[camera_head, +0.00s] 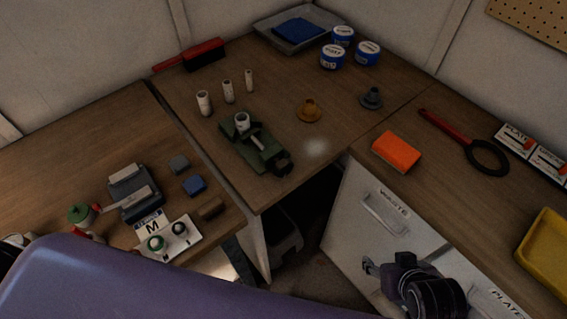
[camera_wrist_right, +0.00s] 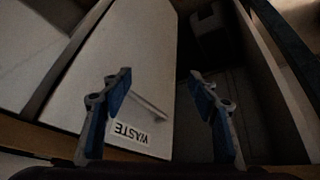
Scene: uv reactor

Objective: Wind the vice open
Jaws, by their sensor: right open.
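The dark green vice (camera_head: 250,150) stands on the middle wooden table in the head view. A short pale cylinder (camera_head: 242,121) sits at its far end; I cannot tell whether the jaws grip it. A light rod lies along the vice's top, and a dark round part is at its near end. My right gripper (camera_head: 372,266) is low at the right, in front of the white waste drawer and well apart from the vice. In the right wrist view the right gripper (camera_wrist_right: 160,90) shows two spread blue-padded fingers with nothing between them. My left gripper is not seen.
Several pale cylinders (camera_head: 228,92) stand behind the vice.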

